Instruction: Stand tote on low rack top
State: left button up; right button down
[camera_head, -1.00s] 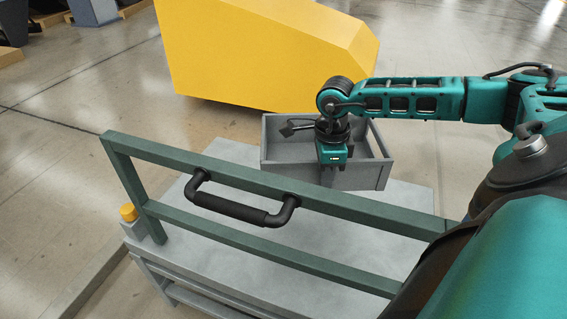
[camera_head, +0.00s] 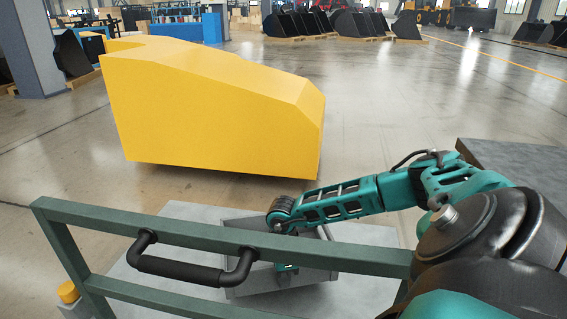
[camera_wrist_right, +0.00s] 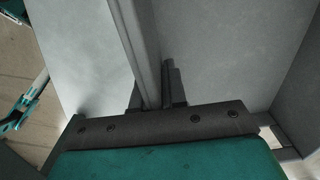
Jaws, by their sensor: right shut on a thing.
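The grey tote (camera_head: 245,283) is an open box over the grey cart top, partly hidden behind the green rail. My right gripper (camera_head: 287,270) reaches down to the tote, partly behind the rail. In the right wrist view, its fingers (camera_wrist_right: 155,92) are shut on a tote wall (camera_wrist_right: 137,45), with the tote's inside to the right. I cannot tell whether the tote's base touches the cart top. My left gripper is not in view. No surface is clearly identifiable as the low rack.
The cart top (camera_head: 190,212) carries a green rail (camera_head: 185,226) with a black handle (camera_head: 190,270) in front. A large yellow block (camera_head: 210,105) stands on the floor beyond. A dark-edged grey surface (camera_head: 515,165) is at the right. Open floor lies between.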

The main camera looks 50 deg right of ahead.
notch_tip(320, 180, down, 4)
jog(key=shift+r+b, duration=0.1)
jog(key=shift+b, duration=0.5)
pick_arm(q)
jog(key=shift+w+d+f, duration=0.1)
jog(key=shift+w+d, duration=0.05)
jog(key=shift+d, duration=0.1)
pick_arm(e)
jog(key=c, duration=1.2)
grip_release()
pick_arm(q)
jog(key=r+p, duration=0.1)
jog(key=p, duration=0.1)
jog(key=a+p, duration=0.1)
jog(key=p, duration=0.1)
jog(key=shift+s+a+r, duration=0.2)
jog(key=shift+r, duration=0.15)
pick_arm(e)
notch_tip(320, 180, up, 12)
jog(key=shift+r, duration=0.1)
